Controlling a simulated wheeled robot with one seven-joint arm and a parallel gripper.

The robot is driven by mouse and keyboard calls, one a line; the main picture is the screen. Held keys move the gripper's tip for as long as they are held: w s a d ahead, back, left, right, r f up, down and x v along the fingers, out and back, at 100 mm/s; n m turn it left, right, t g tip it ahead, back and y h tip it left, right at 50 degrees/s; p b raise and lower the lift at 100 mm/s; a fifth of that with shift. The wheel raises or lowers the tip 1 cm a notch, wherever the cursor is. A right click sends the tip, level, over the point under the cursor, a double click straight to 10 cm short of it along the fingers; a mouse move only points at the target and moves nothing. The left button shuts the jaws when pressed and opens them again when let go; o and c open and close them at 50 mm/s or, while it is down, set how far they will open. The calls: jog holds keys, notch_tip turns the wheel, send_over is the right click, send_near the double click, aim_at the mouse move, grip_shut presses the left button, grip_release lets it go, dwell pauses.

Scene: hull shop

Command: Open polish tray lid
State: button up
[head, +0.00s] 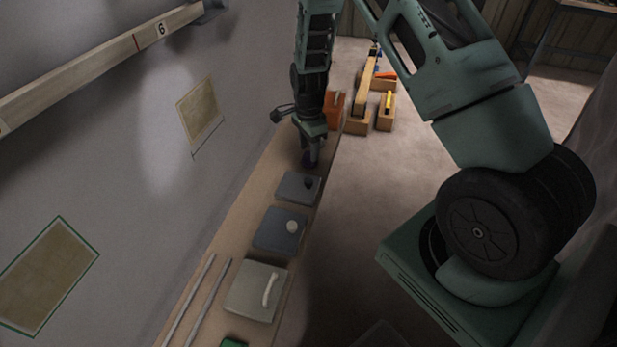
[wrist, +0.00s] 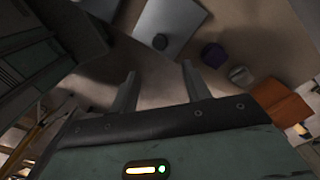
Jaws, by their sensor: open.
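Three lidded trays stand in a row on a narrow wooden bench; I cannot tell by label which holds polish. The nearest has a pale grey-green lid (head: 250,287) with a white bar handle (head: 270,290). The middle one has a blue-grey lid (head: 272,232) with a pale round knob (head: 292,227). The farthest has a grey lid (head: 294,190) with a dark knob (head: 308,183); it also shows in the wrist view (wrist: 172,22). All three lids look shut. My gripper (head: 312,162) is open and empty, above the bench just beyond the farthest lid; its fingers also show in the wrist view (wrist: 158,70).
A purple object (wrist: 213,55), a pale cup-like object (wrist: 240,76) and an orange box (head: 334,108) are beyond the lids. Two thin rods (head: 208,305) lie beside the nearest tray. The wall rises along the left. Wooden blocks (head: 386,112) stand farther back. Open floor lies right.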

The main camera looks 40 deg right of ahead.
aim_at(309, 180)
notch_tip(309, 180, down, 12)
jog(key=shift+f+p, duration=0.2)
jog(key=shift+p, duration=0.15)
